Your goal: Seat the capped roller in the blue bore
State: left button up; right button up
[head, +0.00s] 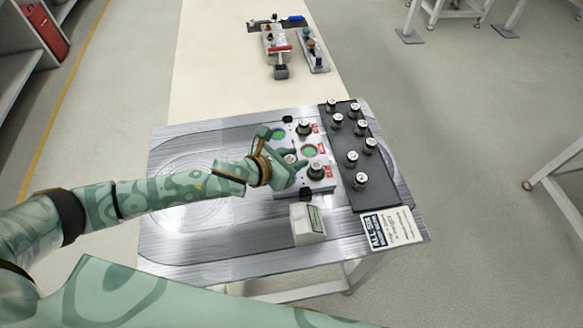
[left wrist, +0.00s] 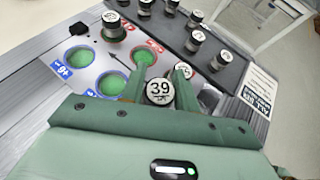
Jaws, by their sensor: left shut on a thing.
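My left gripper (head: 292,166) is shut on a dark roller with a white cap marked 39 (left wrist: 159,91), low over the bore plate. The roller stands between the fingers (left wrist: 161,85) in the left wrist view; its lower end is hidden. In that view two blue-ringed bores (left wrist: 79,55) (left wrist: 112,83) with green insides are empty, left of the roller. A red-ringed bore (left wrist: 143,57) beside them is also empty. Two other capped rollers (head: 304,128) (head: 316,170) stand at the plate's red-labelled right side. My right gripper is out of view.
A dark rack (head: 377,187) with several capped rollers stands right of the plate. A white box with a small display (head: 308,223) is in front, and a printed card (head: 391,228) lies near the right corner. The metal tabletop (head: 185,247) is clear at left.

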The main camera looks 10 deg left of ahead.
pick_arm(q)
jog(key=f, duration=0.2)
jog(key=f+b, duration=0.1)
jog(key=shift+s+a+f, duration=0.1)
jog(key=shift+s+a, duration=0.1)
jog(key=shift+s, duration=0.1)
jog(key=shift+f, duration=0.35)
jog(key=shift+w+r, duration=0.1)
jog(key=o, duration=1.1)
jog(key=shift+c, duration=0.2)
